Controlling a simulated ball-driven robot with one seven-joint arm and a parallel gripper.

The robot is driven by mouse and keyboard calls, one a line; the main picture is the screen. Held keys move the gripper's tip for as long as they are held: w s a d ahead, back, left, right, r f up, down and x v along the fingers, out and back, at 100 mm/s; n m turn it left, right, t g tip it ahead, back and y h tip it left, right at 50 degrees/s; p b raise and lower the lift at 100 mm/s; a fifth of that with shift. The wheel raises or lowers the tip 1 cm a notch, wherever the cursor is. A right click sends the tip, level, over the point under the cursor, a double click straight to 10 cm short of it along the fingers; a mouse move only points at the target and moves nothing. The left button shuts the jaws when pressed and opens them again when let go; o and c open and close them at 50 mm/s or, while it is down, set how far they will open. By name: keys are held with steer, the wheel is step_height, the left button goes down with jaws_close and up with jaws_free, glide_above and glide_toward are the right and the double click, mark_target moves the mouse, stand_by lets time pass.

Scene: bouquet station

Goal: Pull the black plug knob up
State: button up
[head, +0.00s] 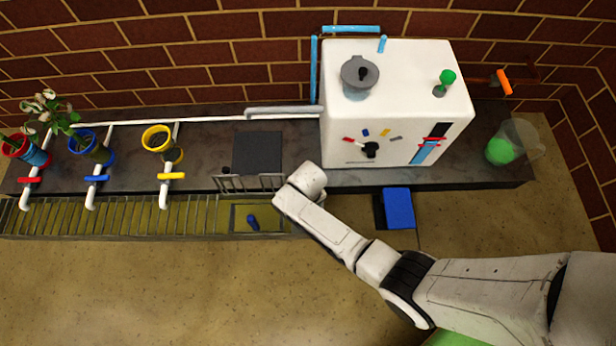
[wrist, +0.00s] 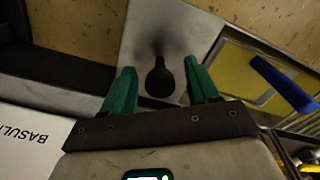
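In the wrist view a black knob (wrist: 160,82) with a round head stands on a light grey plate (wrist: 150,25), with a dark shadow behind it. My gripper (wrist: 160,72) has two green fingers, open, one on each side of the knob. A gap shows between each finger and the knob. In the head view my gripper's hand (head: 303,181) is at the counter's front edge, left of the white box's base. The fingers and the plug knob are hidden there behind my arm.
A yellow basin with a blue handle (head: 253,222) lies beside the plate, and the handle also shows in the wrist view (wrist: 284,84). A metal rack (head: 250,183), the white box (head: 395,100) and a blue box (head: 398,207) are nearby. Potted flowers stand at far left.

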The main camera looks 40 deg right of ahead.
steer(key=c, duration=0.8)
steer(key=shift+c, duration=0.2)
steer(key=shift+r+p, duration=1.6)
steer(key=shift+p, duration=0.05)
steer(key=o, duration=0.9)
steer(key=shift+c, duration=0.2)
step_height(320, 180, up, 9)
steer(key=p, duration=0.9)
